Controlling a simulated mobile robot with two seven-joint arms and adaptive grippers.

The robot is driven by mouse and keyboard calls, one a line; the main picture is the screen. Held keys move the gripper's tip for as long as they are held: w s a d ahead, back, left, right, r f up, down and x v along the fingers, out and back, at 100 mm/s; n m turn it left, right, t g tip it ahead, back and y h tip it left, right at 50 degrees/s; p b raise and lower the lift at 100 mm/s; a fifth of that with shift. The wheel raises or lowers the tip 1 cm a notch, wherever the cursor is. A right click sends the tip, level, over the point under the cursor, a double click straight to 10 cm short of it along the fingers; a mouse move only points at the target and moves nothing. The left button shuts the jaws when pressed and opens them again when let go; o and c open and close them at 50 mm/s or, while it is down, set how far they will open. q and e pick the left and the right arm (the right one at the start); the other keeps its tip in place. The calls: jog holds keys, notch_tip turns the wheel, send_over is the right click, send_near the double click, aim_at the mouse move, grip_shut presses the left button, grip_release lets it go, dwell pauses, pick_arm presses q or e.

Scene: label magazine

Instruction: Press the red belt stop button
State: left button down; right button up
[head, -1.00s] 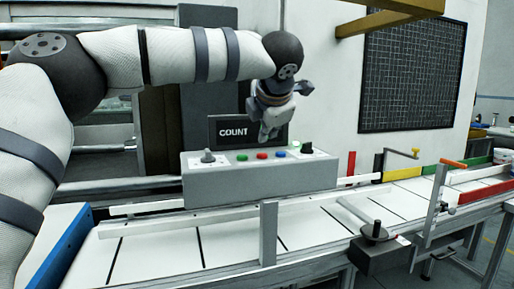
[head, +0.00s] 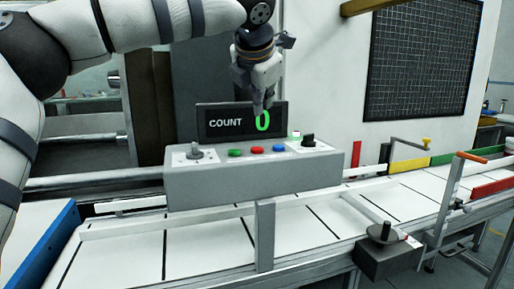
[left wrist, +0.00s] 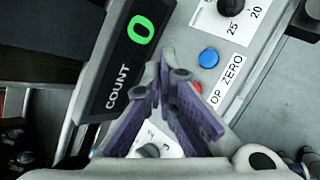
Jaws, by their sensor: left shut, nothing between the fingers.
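The red button (head: 257,150) sits between a green button (head: 236,153) and a blue button (head: 278,148) on the sloped top of a grey control box (head: 255,182). My left gripper (head: 262,112) is shut and empty, pointing down above the buttons, apart from the red one, in front of the count display (head: 227,123). In the left wrist view the shut fingers (left wrist: 160,72) partly cover the red button (left wrist: 197,87). The blue button (left wrist: 208,57) is clear there, beside a label ending "OP ZERO". My right gripper is not in view.
The display reads COUNT 0. A left knob (head: 195,152) and a black right knob (head: 308,140) flank the buttons. The white belt (head: 200,245) with rails runs in front of the box.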

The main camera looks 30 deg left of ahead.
aim_at(260, 148)
pick_arm(q)
jog(key=shift+f, duration=2.8)
jog(key=shift+f, duration=0.45)
jog(key=shift+f, duration=0.55)
jog(key=shift+r, duration=0.95)
jog(key=shift+r, duration=2.55)
